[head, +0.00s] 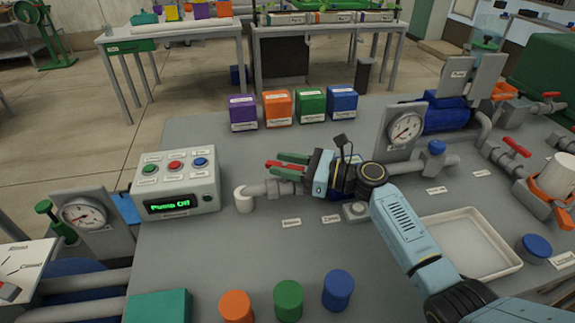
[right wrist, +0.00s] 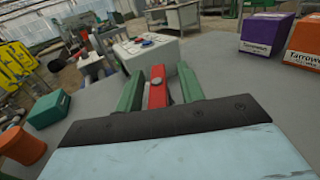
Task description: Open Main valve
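A valve with a red lever handle (head: 272,163) sits on the grey pipe (head: 262,189) in the middle of the bench. A small label (head: 291,222) lies in front of it, too blurred to read surely. My right gripper (head: 290,166) is at this handle, with its green fingers on either side of the red lever. The right wrist view shows the red handle (right wrist: 157,88) between the two fingers, with a narrow gap beside it, so the gripper looks open around it. The gripper hides most of the valve body. My left gripper is out of view.
A control box (head: 178,181) reading "Pump Off" stands left of the valve. Gauges (head: 405,130) (head: 83,214), several coloured boxes (head: 311,105) and a white tray (head: 462,247) are around. More red-handled valves (head: 516,147) are at the right.

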